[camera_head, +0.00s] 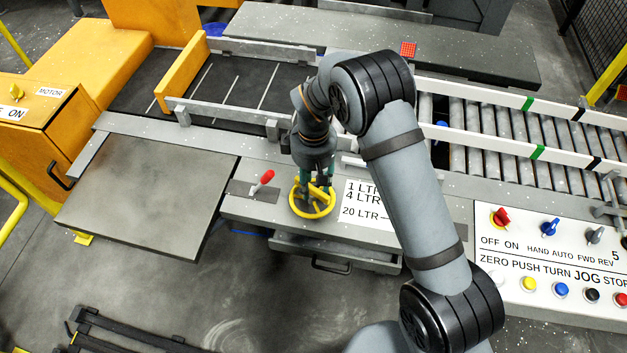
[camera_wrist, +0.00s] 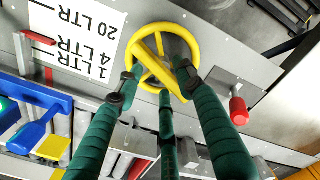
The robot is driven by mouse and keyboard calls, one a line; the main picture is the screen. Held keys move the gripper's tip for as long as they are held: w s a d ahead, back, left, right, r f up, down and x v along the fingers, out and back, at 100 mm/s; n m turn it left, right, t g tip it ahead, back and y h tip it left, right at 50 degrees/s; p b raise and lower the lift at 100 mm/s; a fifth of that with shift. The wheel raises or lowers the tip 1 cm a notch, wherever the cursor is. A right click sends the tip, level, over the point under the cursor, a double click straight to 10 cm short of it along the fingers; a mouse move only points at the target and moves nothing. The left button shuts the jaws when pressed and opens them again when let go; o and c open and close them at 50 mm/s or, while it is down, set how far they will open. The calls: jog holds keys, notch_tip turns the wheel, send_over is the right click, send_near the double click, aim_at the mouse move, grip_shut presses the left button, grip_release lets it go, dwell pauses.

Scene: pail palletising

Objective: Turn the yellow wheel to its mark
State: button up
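The yellow wheel (camera_head: 312,216) lies on a grey panel at the front of the machine, left of a white plate (camera_head: 365,212) lettered 1, 4 and 20 LTR. The wheel also shows in the wrist view (camera_wrist: 165,28) at the top middle, with a yellow bar across it. My gripper (camera_head: 318,183) is directly over the wheel, pointing down. In the wrist view, its green fingers (camera_wrist: 158,70) are spread apart, with tips at the wheel's near side; contact is unclear. No mark shows clearly on the wheel.
A red-handled lever (camera_head: 265,178) stands close left of the wheel. A control panel (camera_head: 550,270) with knobs and buttons is at the right. Behind are a dark belt (camera_head: 235,85) and a roller conveyor (camera_head: 555,130). A bare grey plate (camera_head: 150,190) is at left.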

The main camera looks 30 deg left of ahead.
jog(key=c, duration=0.3)
grip_shut()
dwell(0.3)
